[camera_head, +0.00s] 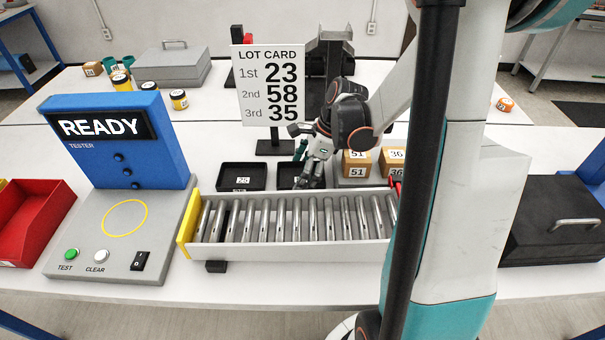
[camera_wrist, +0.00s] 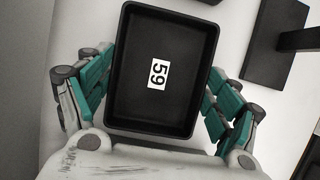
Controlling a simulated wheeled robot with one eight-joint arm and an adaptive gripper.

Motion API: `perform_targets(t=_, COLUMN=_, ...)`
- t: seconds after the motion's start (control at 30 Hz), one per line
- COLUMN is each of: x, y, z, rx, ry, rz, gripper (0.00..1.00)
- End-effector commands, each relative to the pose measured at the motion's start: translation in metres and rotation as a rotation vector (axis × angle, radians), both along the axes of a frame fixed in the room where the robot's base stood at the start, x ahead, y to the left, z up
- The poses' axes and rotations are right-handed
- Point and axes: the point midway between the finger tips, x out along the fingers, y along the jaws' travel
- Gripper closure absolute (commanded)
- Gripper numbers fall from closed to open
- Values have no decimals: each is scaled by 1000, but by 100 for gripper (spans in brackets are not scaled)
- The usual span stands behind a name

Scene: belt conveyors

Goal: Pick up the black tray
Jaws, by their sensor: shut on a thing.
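The black tray marked 59 (camera_wrist: 160,125) lies between the teal fingers of my gripper (camera_wrist: 162,88) in the wrist view. It is empty apart from the white number label on its floor. The fingers press on its left and right sides. In the head view my gripper (camera_head: 314,158) is behind the roller conveyor, over this tray (camera_head: 286,176), and partly hides it. I cannot tell whether the tray is clear of the table. A second black tray, marked 25 (camera_head: 242,182), lies just left of it.
The roller conveyor (camera_head: 290,250) runs in front of the trays. The lot card (camera_head: 270,85) stands behind on a black base, which shows in the wrist view (camera_wrist: 272,40). Boxes marked 51 (camera_head: 357,171) and 36 (camera_head: 396,170) sit right. The blue tester (camera_head: 120,170) stands left.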

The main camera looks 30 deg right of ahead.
Motion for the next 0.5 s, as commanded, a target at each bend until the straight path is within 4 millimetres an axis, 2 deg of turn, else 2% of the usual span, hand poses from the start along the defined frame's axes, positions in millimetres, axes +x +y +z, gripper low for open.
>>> perform_targets(t=0.27, x=0, y=0, z=37, rx=0, ry=0, rz=0, gripper=42)
perform_targets(t=0.5, x=0, y=0, z=89, rx=0, ry=0, rz=0, gripper=42)
